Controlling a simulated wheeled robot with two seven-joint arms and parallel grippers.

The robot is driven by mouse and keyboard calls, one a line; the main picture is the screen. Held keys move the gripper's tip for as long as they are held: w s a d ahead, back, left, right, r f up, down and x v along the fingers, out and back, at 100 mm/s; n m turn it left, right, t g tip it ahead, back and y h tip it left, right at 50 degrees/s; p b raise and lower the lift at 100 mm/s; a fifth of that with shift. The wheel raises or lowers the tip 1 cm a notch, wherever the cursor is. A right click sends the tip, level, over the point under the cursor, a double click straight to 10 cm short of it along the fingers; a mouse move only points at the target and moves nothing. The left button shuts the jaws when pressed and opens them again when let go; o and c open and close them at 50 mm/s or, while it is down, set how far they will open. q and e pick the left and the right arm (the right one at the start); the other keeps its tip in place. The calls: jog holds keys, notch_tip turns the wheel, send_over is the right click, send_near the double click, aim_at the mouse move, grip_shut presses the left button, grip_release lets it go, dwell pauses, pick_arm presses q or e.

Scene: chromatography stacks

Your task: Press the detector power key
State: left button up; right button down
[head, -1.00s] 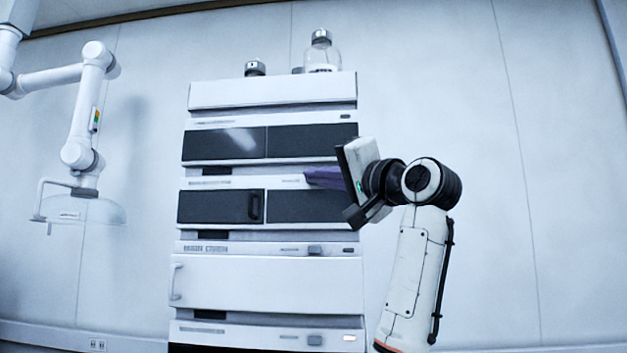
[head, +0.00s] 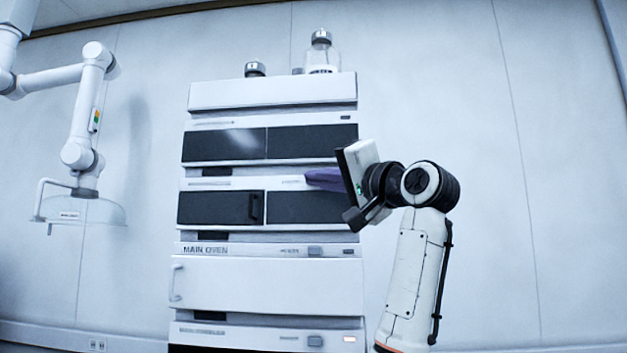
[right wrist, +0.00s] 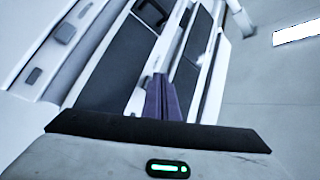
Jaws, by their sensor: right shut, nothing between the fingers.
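A stack of white instrument modules (head: 270,285) stands against the wall. My right gripper (head: 308,178), with purple fingers, is shut and empty in front of the narrow light strip between two dark-fronted modules. In the right wrist view its fingers (right wrist: 160,82) point at that strip; I cannot tell whether they touch it. The strip's right end is hidden behind the gripper, and no key shows there. I cannot read which module is the detector. Small grey keys show on the top module (head: 345,117) and on the strip labelled "MAIN OVEN" (head: 315,251). My left gripper is not in view.
A clear bottle (head: 322,58) and a dark-capped bottle (head: 255,69) stand on top of the stack. A white jointed arm with a clear hood (head: 85,208) hangs at the left, apart from the stack. The wall area at the right is free.

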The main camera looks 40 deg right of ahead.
jog(key=shift+w+d, duration=0.4)
jog(key=shift+d, duration=0.15)
dwell(0.8)
jog(key=shift+a, duration=0.1)
jog(key=shift+s+a, duration=0.65)
jog(key=shift+a, duration=0.05)
jog(key=shift+s+a+b, duration=0.5)
jog(key=shift+s+a, duration=0.45)
jog(key=shift+a, duration=0.25)
jog(key=shift+s+a+b, duration=0.45)
jog(key=shift+s+a, duration=0.45)
jog(key=shift+a, duration=0.25)
